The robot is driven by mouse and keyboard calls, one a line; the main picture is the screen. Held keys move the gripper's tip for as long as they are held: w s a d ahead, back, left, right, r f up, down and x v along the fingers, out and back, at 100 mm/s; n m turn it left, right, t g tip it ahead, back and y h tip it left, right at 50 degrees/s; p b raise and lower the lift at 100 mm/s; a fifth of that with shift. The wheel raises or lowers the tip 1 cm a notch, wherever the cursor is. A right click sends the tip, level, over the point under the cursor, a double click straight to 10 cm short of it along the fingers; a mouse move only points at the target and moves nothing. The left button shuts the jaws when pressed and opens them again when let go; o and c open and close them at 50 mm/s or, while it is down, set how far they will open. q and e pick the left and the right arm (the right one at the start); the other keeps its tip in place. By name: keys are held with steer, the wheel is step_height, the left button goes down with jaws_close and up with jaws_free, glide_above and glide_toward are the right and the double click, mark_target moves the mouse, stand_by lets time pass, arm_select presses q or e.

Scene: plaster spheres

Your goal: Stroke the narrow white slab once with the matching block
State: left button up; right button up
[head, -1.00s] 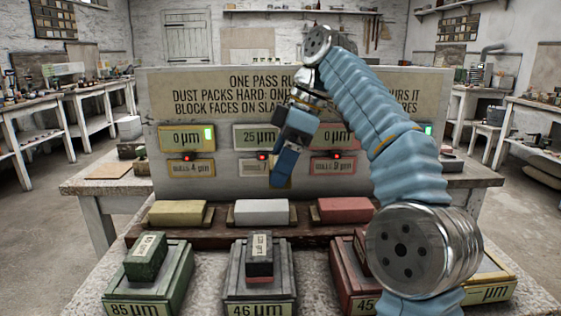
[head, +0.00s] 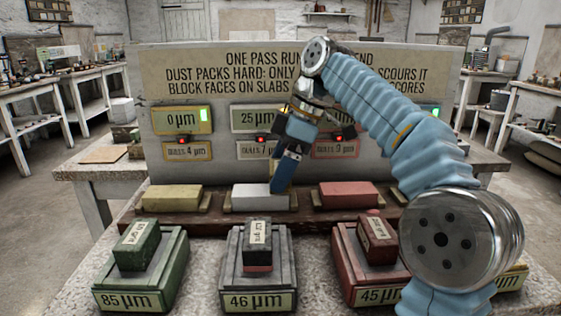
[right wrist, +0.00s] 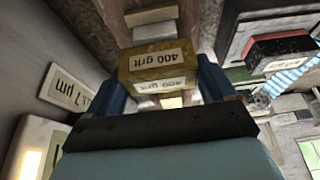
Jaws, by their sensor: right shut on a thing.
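The white slab (head: 260,197) lies in the middle of a dark wooden rack, between a yellow slab (head: 172,198) and a red slab (head: 348,195). My right gripper (head: 281,180) is shut on a yellow-brown block marked 400 grit, which shows clearly in the right wrist view (right wrist: 158,63). In the head view the fingers hide most of that block. The fingertips overlap the white slab's right part; I cannot tell whether the block touches it. My left gripper is not in view.
A green block (head: 137,245), a dark block with a red base (head: 257,246) and a red block (head: 377,240) sit on docks in front. A display panel (head: 220,85) stands behind the rack. My right arm covers the right side.

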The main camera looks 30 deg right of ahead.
mark_target(240, 190)
steer(key=shift+f+b, duration=0.4)
steer(key=shift+f, duration=0.15)
stand_by(0.5)
stand_by(0.7)
steer(key=shift+w+a+p, duration=0.45)
steer(key=shift+w+a, duration=0.05)
steer(key=shift+a, duration=0.35)
steer(key=shift+w+a+p, duration=0.45)
steer(key=shift+a, duration=0.35)
steer(key=shift+w+a, duration=0.6)
steer(key=shift+a, duration=0.3)
steer(key=shift+w+a, duration=0.55)
steer(key=shift+a, duration=0.35)
steer(key=shift+r, duration=3.05)
